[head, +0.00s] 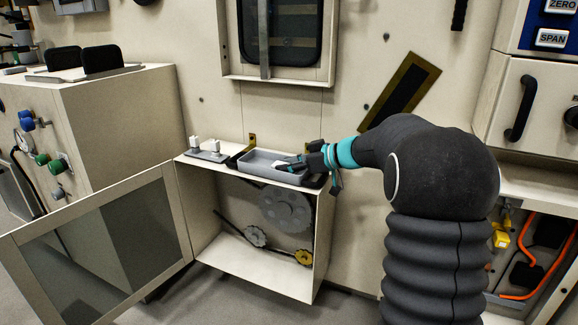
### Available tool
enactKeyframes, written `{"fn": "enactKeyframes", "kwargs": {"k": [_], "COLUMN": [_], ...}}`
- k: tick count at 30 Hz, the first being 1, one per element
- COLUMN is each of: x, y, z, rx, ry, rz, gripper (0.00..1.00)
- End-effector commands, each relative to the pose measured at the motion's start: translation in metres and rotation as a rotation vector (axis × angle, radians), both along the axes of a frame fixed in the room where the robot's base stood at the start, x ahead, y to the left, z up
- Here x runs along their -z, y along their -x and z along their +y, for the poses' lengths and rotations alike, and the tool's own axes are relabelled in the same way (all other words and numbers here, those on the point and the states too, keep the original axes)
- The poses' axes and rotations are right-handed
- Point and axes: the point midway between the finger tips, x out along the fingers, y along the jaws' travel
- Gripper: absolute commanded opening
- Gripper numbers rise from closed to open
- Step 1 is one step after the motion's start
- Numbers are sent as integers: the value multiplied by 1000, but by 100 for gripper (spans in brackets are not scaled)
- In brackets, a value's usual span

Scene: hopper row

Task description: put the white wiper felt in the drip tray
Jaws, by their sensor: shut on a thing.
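The grey drip tray (258,163) sits on top of the open cream box in the middle of the view. My gripper (292,164) reaches in from the right and is over the tray's right part. My dark fingers and teal-banded wrist hide the tray's right end.
A small grey plate with white blocks (207,153) stands left of the tray. The box's mesh door (118,245) hangs open to the left, with gears (286,212) inside the box. A framed window (280,35) is on the wall above. A cabinet (120,120) stands at left.

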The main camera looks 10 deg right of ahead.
Motion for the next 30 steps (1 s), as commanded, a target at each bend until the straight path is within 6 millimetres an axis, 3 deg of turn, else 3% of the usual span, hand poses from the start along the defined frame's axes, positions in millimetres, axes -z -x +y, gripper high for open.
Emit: {"fn": "enactKeyframes", "kwargs": {"k": [3,4,5,18,30], "x": [3,2,1,-4,-32], "y": [0,0,0,1,44], "z": [0,0,0,-2,-59], "rx": [0,0,0,1,4], "ry": [1,0,0,0,1], "rz": [-1,0,0,0,-1], "gripper": [11,48,51,51,51]}}
